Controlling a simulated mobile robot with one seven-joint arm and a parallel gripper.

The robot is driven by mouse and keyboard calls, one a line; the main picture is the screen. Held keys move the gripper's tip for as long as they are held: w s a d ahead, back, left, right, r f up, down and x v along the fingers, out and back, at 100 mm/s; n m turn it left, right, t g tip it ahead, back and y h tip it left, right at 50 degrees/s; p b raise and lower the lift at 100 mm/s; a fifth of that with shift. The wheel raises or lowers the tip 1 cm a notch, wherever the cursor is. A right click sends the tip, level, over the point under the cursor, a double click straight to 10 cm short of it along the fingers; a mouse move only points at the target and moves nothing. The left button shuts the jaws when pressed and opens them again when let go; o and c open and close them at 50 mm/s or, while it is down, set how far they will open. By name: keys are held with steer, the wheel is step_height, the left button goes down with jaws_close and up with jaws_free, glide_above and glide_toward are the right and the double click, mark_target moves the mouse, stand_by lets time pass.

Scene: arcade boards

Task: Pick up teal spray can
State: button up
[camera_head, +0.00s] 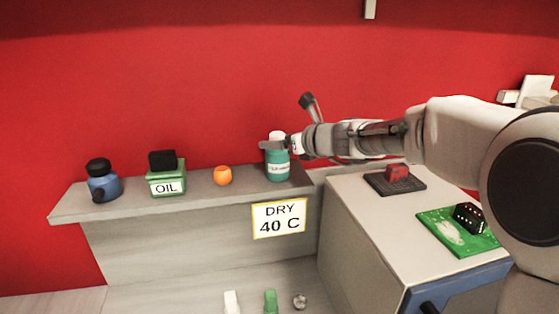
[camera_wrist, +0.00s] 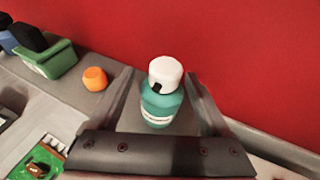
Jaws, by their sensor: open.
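The teal spray can (camera_head: 278,169) stands upright on the grey shelf (camera_head: 205,200) at its right end. It has a white cap and a pale label. In the wrist view the can (camera_wrist: 161,107) is between the two fingers, with a visible gap on each side. My gripper (camera_head: 275,145) is open at the height of the can's upper part, reaching in from the right. Its two fingers also show in the wrist view (camera_wrist: 159,75).
An orange object (camera_head: 223,176), a green oil can (camera_head: 166,180) and a blue bottle (camera_head: 103,186) stand left on the shelf. A red wall is behind. A "DRY 40 C" sign (camera_head: 279,218) hangs in front. A cabinet (camera_head: 365,225) with boards stands right.

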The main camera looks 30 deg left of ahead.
steer(key=shift+w+r+p+x, duration=0.15)
steer(key=shift+p+x, duration=0.25)
steer(key=shift+x, duration=0.85)
steer(key=shift+w+r+p+x, duration=0.1)
steer(key=shift+w+p+x, duration=0.2)
steer(key=shift+x, duration=0.95)
steer(key=shift+s+d, duration=0.1)
steer(key=shift+s, duration=0.05)
jaws_close()
